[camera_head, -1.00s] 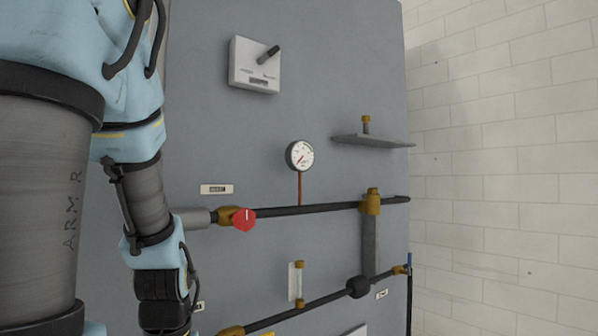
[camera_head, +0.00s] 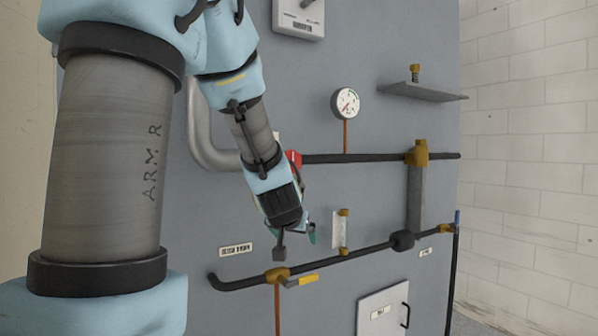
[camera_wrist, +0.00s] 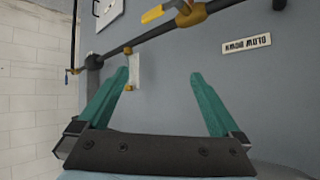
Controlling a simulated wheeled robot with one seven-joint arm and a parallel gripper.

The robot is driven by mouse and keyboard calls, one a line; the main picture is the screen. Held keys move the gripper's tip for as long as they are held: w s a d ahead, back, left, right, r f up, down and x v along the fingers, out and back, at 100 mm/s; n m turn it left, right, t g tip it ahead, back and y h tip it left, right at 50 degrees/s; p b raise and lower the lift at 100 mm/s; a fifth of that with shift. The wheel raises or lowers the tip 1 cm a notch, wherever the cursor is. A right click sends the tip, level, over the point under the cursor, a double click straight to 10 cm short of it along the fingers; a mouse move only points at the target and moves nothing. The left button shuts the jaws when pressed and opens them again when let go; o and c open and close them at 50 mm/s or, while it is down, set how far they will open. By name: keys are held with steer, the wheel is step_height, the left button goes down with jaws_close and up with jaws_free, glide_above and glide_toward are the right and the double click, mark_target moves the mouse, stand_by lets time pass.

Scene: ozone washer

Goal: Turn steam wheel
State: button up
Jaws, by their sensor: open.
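A red knob (camera_head: 293,159), which may be the steam wheel, sits on the upper black pipe in the head view. My arm hides most of it. It does not show in the wrist view. My gripper (camera_head: 297,238) is below the knob, in front of the panel and just left of the sight glass (camera_head: 341,230). In the wrist view my gripper (camera_wrist: 160,75) has its teal fingers wide apart with nothing between the tips. That view is upside down and shows the sight glass (camera_wrist: 133,70) by one fingertip.
The lower pipe (camera_head: 355,250) carries a yellow-handled valve (camera_head: 300,281) below my gripper. A "blow down" label (camera_wrist: 246,44) is on the panel. A gauge (camera_head: 345,103), a shelf (camera_head: 425,91) and a vertical bar (camera_head: 415,195) stand to the right.

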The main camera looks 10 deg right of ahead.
mark_target(294, 161)
steer(key=w+d+r+t+y+b, duration=0.1)
steer(key=w+d+r+t+b, duration=0.15)
steer(key=r, duration=0.25)
steer(key=w+d+r+t+y+b, duration=0.2)
steer(key=d+r+t, duration=0.1)
steer(key=r+t, duration=0.15)
steer(key=s+a+r+n+g+y, duration=0.1)
steer(key=s+r+n+y, duration=0.3)
steer(key=r+y, duration=0.35)
steer(key=x, duration=1)
steer(key=shift+c, duration=0.4)
steer(key=c, duration=1.2)
